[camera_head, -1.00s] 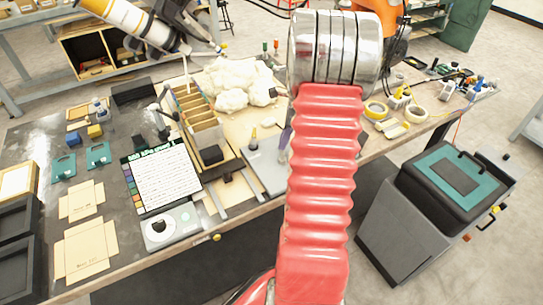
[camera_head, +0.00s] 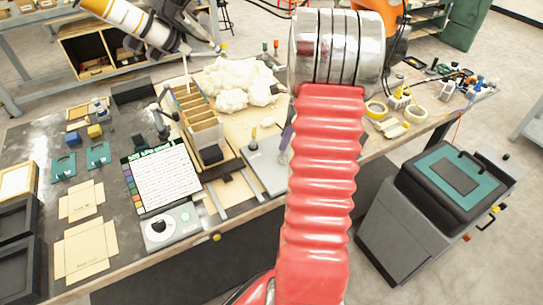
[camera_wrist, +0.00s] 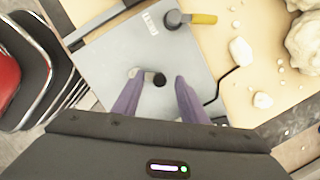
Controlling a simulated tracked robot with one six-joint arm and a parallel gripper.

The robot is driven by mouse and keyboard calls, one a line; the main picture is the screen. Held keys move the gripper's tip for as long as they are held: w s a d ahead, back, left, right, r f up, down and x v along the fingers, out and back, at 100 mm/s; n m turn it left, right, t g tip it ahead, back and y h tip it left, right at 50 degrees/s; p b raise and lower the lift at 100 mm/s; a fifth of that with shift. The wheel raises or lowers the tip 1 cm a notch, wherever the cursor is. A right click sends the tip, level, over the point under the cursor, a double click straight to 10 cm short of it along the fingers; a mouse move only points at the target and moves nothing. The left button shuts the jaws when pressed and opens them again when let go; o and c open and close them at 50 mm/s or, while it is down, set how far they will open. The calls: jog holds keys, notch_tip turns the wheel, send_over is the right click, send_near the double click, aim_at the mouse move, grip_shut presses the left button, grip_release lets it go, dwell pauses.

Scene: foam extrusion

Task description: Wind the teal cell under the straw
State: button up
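My gripper (camera_head: 286,138) hangs over a grey plate (camera_head: 265,172) at the table's front edge, mostly hidden behind my red arm. In the wrist view its two purple fingers (camera_wrist: 158,80) are apart. A small black knob (camera_wrist: 159,80) shows between them above the grey plate (camera_wrist: 110,62); no contact is clear. A thin white straw (camera_head: 186,66) points down from the white and orange cylinder (camera_head: 130,22) over the back end of a wooden divided tray (camera_head: 208,136). The tray's cells have small coloured marks; I cannot tell which cell is teal.
A printed chart (camera_head: 165,182) and teal blocks (camera_head: 64,167) are to the left.

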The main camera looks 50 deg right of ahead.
jog(key=shift+w+a+v, duration=0.1)
jog(key=shift+w+v, duration=0.05)
jog(key=shift+v, duration=0.65)
jog(key=shift+w+a+v, duration=0.1)
jog(key=shift+w+v, duration=0.05)
jog(key=shift+v, duration=0.6)
jog(key=shift+w+a+v, duration=0.1)
jog(key=shift+w+v, duration=0.05)
jog(key=shift+v, duration=0.65)
jog(key=shift+r, duration=0.1)
jog(key=shift+s+n, duration=0.1)
jog(key=shift+n, duration=0.8)
jog(key=s+a+r+n+t, duration=0.1)
jog(key=s+a+r+n, duration=0.2)
jog(key=a+n, duration=0.6)
jog(key=s+a+r+n+t+h, duration=0.1)
jog(key=s+a+r+n, duration=0.3)
jog(key=a+n, duration=0.5)
jog(key=s+a+r+n+t, duration=0.1)
jog(key=s+a+r+n, duration=0.2)
jog(key=a, duration=1.9)
notch_tip(320, 180, up, 4)
jog(key=n, duration=0.6)
jog(key=shift+s+a+f+h, duration=0.25)
jog(key=shift+s+a+h, duration=0.05)
jog(key=shift+s, duration=0.1)
jog(key=shift+d, duration=0.1)
